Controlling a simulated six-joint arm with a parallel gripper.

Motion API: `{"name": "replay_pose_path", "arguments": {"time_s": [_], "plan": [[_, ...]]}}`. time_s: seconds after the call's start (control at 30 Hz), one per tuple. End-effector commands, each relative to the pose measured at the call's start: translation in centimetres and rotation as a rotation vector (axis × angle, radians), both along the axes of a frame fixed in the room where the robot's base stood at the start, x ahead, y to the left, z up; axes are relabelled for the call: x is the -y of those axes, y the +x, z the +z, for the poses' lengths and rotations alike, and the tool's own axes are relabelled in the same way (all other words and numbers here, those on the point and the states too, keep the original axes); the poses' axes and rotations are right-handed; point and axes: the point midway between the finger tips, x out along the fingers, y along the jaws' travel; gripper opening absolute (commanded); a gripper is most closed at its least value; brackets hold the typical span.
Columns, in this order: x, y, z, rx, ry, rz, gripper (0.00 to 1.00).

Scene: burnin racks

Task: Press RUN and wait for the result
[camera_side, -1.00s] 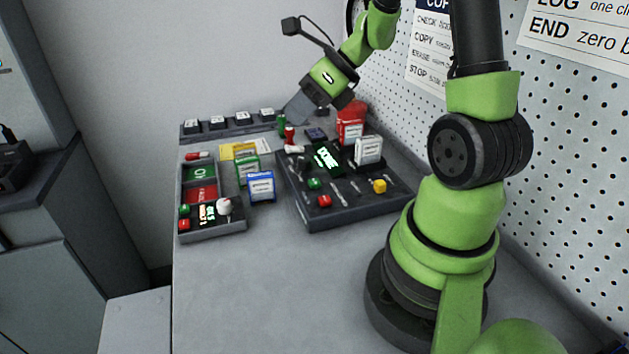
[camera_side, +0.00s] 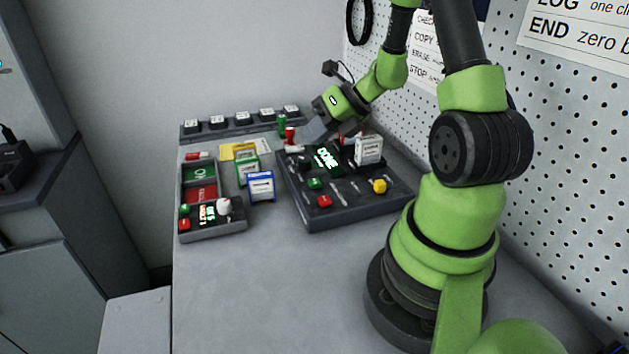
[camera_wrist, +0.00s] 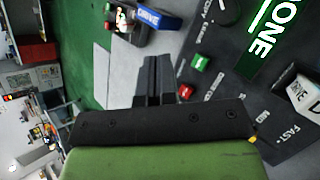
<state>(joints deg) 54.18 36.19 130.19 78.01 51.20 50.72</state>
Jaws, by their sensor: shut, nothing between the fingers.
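The dark panel (camera_side: 345,209) lies on the bench in front of my arm. Its lit green display (camera_side: 326,158) also shows in the wrist view (camera_wrist: 268,38), where I read "ONE" with the start cut off. A green button (camera_side: 314,183) and a red button (camera_side: 324,201) sit near its front left; I see the green (camera_wrist: 200,62) and red (camera_wrist: 185,92) ones in the wrist view too. I cannot read which is marked RUN. My gripper (camera_side: 308,136) is shut and empty, above the panel's back part, apart from both buttons.
The bench front is clear.

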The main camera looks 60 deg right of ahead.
Motion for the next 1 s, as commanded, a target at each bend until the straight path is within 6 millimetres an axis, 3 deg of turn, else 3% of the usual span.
{"name": "replay_pose_path", "arguments": {"time_s": [0.3,0.5,1.0], "plan": [[-0.1,-0.1,-4.6,-0.004,0.004,-0.001,0.0],[0.0,0.0,-6.3,-0.002,0.001,0.0,0.0],[0.0,0.0,-6.8,-0.002,-0.002,0.0,0.0]]}}
